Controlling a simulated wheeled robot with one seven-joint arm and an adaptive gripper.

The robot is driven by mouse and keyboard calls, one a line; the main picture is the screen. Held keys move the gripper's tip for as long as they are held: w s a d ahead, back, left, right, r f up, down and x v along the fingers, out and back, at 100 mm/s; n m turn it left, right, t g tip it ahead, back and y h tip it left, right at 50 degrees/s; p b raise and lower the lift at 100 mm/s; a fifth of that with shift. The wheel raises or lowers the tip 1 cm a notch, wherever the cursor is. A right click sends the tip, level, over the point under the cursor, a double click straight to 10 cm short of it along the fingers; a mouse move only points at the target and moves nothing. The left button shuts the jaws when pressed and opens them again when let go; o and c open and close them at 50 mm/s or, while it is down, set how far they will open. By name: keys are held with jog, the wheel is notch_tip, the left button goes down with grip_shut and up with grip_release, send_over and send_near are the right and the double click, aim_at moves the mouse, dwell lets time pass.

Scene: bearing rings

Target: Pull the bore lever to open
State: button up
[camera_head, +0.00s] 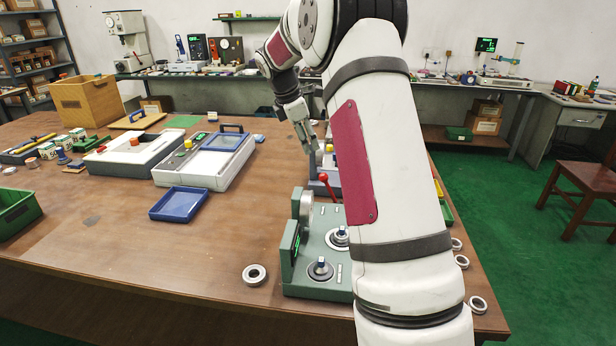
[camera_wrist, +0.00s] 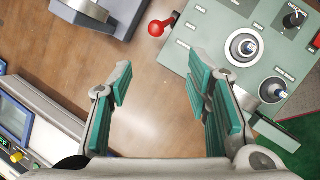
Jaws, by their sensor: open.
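The lever with a red ball knob (camera_head: 323,178) rises at the back of a grey-green gauge unit (camera_head: 318,290) on the brown table. In the wrist view the red knob (camera_wrist: 156,28) is at the top middle, beside the left edge of the unit's panel (camera_wrist: 212,30). My gripper (camera_head: 311,150) is above the table, just beyond the knob in the head view. Its green-padded fingers (camera_wrist: 160,80) are spread and empty in the wrist view. The knob lies ahead of the fingertips, apart from them. My arm hides the right part of the unit.
A blue tray (camera_head: 178,205) and a white device with a blue lid (camera_head: 205,158) stand left of the unit. A loose ring (camera_head: 254,275) lies at its front left. Several rings lie near the right edge. The tabletop left of the unit is mostly clear.

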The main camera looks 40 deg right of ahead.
aim_at(323, 175)
jog(key=shift+n, duration=0.3)
jog(key=x, duration=1.1)
jog(key=d+x, duration=0.1)
jog(key=x, duration=0.4)
jog(key=shift+w+d+f+p, duration=0.15)
jog(key=shift+d+p, duration=0.05)
jog(key=shift+p, duration=0.15)
grip_shut()
